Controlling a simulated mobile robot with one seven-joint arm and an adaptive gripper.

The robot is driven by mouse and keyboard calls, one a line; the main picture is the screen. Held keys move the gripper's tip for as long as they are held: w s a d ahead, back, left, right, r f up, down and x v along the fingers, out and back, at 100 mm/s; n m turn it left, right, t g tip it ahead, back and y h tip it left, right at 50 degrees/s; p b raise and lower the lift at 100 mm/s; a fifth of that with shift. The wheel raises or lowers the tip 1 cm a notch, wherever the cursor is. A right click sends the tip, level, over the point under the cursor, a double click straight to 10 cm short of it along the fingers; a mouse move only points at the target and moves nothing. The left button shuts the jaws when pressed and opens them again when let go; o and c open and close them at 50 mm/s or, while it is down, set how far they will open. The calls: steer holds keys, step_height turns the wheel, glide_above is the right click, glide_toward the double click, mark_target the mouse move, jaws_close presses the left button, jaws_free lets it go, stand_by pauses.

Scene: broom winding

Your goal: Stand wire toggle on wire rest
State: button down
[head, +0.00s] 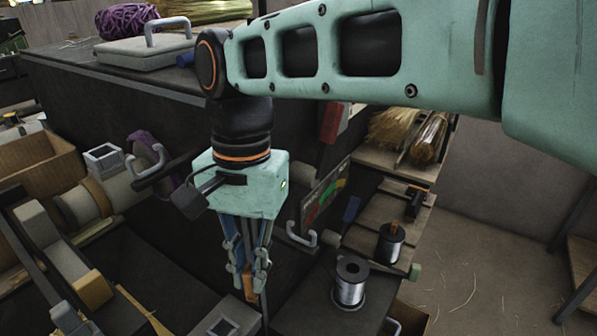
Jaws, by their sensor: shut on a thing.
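My gripper (250,270) points down near the middle of the head view, with its fingers close together. It is shut on a small orange-brown piece (249,287), which looks like the wire toggle. The piece hangs roughly upright below the fingertips, and the fingers hide its upper part. It appears above the dark work surface at the bottom, but its exact height cannot be told. A grey square holder (222,328) lies below and left of the piece, cut by the frame's bottom edge. I cannot tell whether this holder is the wire rest.
A silver wire spool (349,286) stands to the right of my gripper, with another spool (389,244) behind it. A grey handle (297,237) juts out near the gripper. Winding machinery (62,245) and a cardboard box (38,165) crowd the left. Open floor (490,250) lies right.

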steer(key=shift+s+a, duration=0.2)
steer(key=shift+s, duration=0.1)
steer(key=w+a+f+b, duration=0.3)
steer(key=a+f, duration=0.3)
steer(key=f, duration=0.3)
steer(key=shift+w+a+f, duration=0.15)
steer(key=shift+w+f, duration=0.15)
steer(key=shift+w, duration=0.1)
stand_by(0.8)
steer(key=p, duration=0.3)
steer(key=shift+w+a+r, duration=0.1)
steer(key=shift+r, duration=0.15)
steer(key=p, duration=0.6)
steer(key=shift+w+p, duration=0.25)
steer(key=shift+p, duration=0.15)
steer(key=p, duration=0.4)
steer(key=shift+s+d+p, duration=0.1)
steer(key=shift+d+p, duration=0.15)
steer(key=shift+p, duration=0.1)
steer(key=shift+d+f+p, duration=0.15)
steer(key=shift+p, duration=0.75)
